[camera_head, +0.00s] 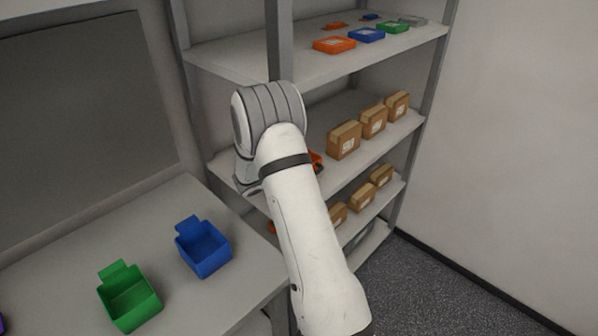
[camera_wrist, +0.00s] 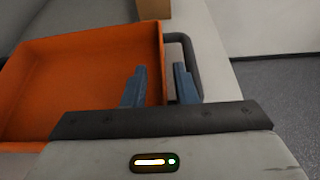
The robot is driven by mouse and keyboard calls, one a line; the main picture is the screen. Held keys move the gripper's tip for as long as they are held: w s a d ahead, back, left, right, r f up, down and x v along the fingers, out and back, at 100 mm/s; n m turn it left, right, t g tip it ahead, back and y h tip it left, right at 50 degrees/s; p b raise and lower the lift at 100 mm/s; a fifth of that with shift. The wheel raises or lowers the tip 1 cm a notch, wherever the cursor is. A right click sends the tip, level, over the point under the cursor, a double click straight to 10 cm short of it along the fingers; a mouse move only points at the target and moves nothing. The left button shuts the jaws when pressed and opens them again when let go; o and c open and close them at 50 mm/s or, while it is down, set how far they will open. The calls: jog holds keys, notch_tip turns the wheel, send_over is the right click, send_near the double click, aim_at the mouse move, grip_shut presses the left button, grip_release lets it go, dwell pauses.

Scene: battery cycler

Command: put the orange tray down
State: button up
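The orange tray (camera_wrist: 85,80) fills the left of the wrist view, with a dark handle (camera_wrist: 190,55) on its right side. It appears to stand on a pale shelf surface (camera_wrist: 218,62). My gripper (camera_wrist: 160,67) is open. Its two blue-grey fingers are apart, the left one over the tray's inside and the right one by the handle, with the tray's right wall showing between them. I cannot tell whether they touch it. In the head view my arm hides most of the middle shelf, and only a bit of orange (camera_head: 316,160) shows beside it.
Cardboard boxes (camera_head: 344,141) stand on the middle shelf, with more on the shelf below. Small coloured trays (camera_head: 334,44) lie on the top shelf. A green bin (camera_head: 130,298) and a blue bin (camera_head: 204,247) stand on the bench at left. A shelf post rises behind my arm.

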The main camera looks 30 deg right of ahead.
jog(key=shift+r, duration=0.1)
jog(key=b+v, duration=0.2)
jog(key=v, duration=1)
jog(key=shift+s, duration=0.1)
